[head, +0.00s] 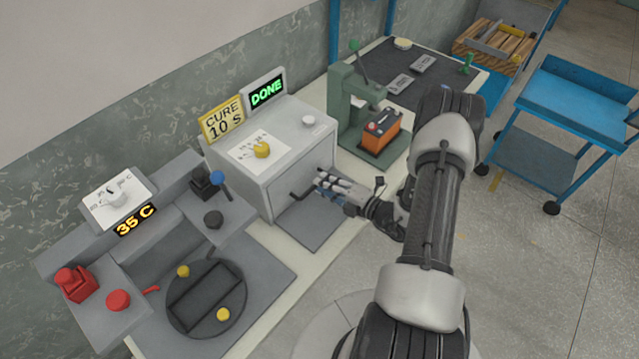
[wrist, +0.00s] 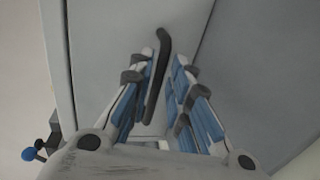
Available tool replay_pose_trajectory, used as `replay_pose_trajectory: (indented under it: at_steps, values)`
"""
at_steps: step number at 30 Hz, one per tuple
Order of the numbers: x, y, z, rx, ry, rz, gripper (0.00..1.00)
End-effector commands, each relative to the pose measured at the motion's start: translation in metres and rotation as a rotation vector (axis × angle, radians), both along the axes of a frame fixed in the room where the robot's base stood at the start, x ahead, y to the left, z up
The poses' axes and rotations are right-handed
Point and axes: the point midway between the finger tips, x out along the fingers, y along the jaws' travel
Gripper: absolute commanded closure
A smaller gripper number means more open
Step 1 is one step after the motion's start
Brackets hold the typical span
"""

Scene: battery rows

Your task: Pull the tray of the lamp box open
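The lamp box (head: 278,165) is a light grey box on the bench, with a yellow knob on its top. Its front (head: 290,188) faces my gripper, and the tray looks closed. A dark bent handle (head: 297,194) sticks out from that front. In the wrist view, the handle (wrist: 156,80) stands between my gripper's fingers, close to the left finger and apart from the right one. My gripper (head: 322,182) is open at the front of the box; its blue-padded fingers (wrist: 166,72) show a gap. The tray's inside is hidden.
A yellow sign (head: 222,120) reads "CURE 10 S" and a display (head: 267,92) reads "DONE". A green press (head: 350,105) with an orange battery (head: 381,133) stands right of the box. A grey mat (head: 318,222) lies before the box. A round black plate (head: 206,312) is at left.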

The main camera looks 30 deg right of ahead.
Motion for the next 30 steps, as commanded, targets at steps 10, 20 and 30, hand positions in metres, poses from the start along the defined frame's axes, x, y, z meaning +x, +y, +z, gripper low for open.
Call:
replay_pose_trajectory:
  at_steps: [10, 20, 30]
  values:
    - [0.024, 0.009, -0.005, 0.0, 0.0, 0.001, 0.82]
    - [0.024, 0.008, -0.005, 0.0, 0.0, 0.0, 0.9]
    - [0.024, 0.008, -0.005, -0.001, 0.0, 0.0, 1.0]
